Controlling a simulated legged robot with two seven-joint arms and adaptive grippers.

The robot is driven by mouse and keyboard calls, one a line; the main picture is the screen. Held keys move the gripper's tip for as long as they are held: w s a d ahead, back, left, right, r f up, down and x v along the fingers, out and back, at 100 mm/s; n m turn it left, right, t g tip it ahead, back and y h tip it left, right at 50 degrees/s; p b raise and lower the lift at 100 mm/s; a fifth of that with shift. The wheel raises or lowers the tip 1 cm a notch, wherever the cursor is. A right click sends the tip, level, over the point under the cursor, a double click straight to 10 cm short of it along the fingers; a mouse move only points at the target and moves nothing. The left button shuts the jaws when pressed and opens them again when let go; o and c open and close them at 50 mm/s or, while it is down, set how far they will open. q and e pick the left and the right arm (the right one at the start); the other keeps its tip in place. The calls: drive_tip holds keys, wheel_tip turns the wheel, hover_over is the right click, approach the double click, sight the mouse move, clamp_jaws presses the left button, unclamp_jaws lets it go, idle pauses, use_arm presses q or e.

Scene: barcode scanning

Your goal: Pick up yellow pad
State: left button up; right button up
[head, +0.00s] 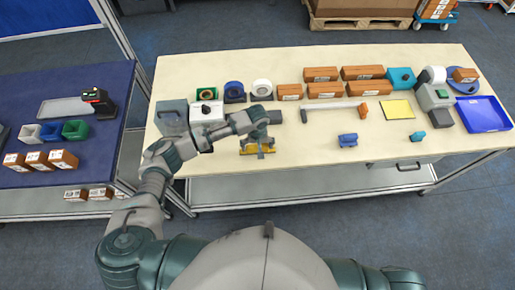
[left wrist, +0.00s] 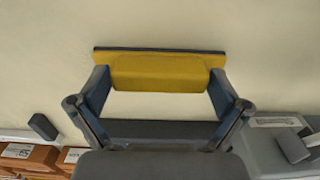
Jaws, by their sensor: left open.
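A yellow pad (head: 257,150) with a dark backing lies near the front edge of the cream table. It also shows in the left wrist view (left wrist: 160,72). My left gripper (head: 258,145) is right over it, pointing down. In the left wrist view the open fingers (left wrist: 160,84) stand at either end of the yellow part, with no clear grip on it. Whether the fingertips touch the pad, I cannot tell. A flat yellow square sheet (head: 397,109) lies farther right on the table. My right gripper is out of view.
Brown boxes (head: 326,90) stand in rows behind the gripper. A long grey-handled tool (head: 333,109) and a small blue object (head: 347,140) lie to the right. A blue tray (head: 484,114) is at the right end. The table (head: 300,148) is clear between pad and blue object.

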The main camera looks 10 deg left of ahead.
use_arm(q)
drive_tip(key=c, duration=0.8)
drive_tip(key=shift+c, duration=0.3)
drive_tip(key=shift+r, duration=0.1)
drive_tip(key=shift+r, duration=0.5)
wheel_tip(320, 180, up, 2)
drive_tip(key=shift+d+r, duration=0.1)
drive_tip(key=shift+r, duration=0.05)
drive_tip(key=s+d+r, duration=0.1)
drive_tip(key=s+d, duration=0.1)
drive_tip(key=s, duration=1.4)
drive_tip(key=shift+d+r+b, duration=0.2)
drive_tip(key=shift+r+b, duration=0.1)
drive_tip(key=shift+b, duration=0.05)
drive_tip(key=o, duration=0.4)
drive_tip(key=shift+w, duration=0.1)
drive_tip(key=c, duration=0.4)
